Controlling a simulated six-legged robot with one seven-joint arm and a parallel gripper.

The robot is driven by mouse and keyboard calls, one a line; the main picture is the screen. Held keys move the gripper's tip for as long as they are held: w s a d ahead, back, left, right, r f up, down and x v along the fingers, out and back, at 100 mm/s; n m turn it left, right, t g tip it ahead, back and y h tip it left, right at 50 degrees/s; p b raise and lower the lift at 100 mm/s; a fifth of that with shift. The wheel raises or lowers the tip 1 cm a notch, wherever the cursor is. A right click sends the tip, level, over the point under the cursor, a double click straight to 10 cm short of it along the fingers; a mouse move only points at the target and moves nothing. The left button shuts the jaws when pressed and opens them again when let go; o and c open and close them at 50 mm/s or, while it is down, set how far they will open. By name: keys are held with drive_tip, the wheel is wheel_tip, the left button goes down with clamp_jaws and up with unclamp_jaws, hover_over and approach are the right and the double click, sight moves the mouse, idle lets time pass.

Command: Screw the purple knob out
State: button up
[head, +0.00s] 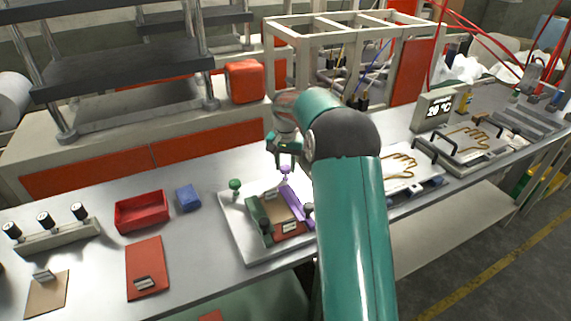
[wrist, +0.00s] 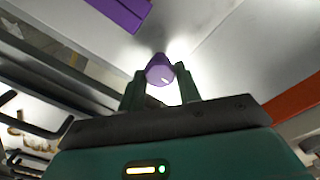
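The purple knob (head: 285,169) stands at the back end of a purple bar (head: 296,202) on a pale fixture plate (head: 236,229). In the wrist view the knob (wrist: 160,68), with a small white mark, shows between the tips of my two green fingers. My gripper (head: 287,158) points down over the knob in the head view. The fingers stand apart, one on each side of the knob (wrist: 161,84). I cannot tell whether they press on it. The knob's far side and lower part are hidden.
A green knob (head: 235,185) stands left of the purple one, near a green bar (head: 257,218). A blue block (head: 187,198) and a red tray (head: 142,212) lie further left. A fixture with a glove-shaped outline (head: 398,168) is right, partly behind my arm.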

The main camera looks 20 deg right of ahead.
drive_tip(key=shift+n, duration=0.4)
drive_tip(key=n, duration=0.3)
drive_tip(key=shift+n, duration=0.3)
drive_tip(key=n, duration=0.4)
drive_tip(key=shift+n, duration=0.3)
drive_tip(key=n, duration=0.9)
drive_tip(key=o, duration=1)
drive_tip(key=shift+c, duration=0.2)
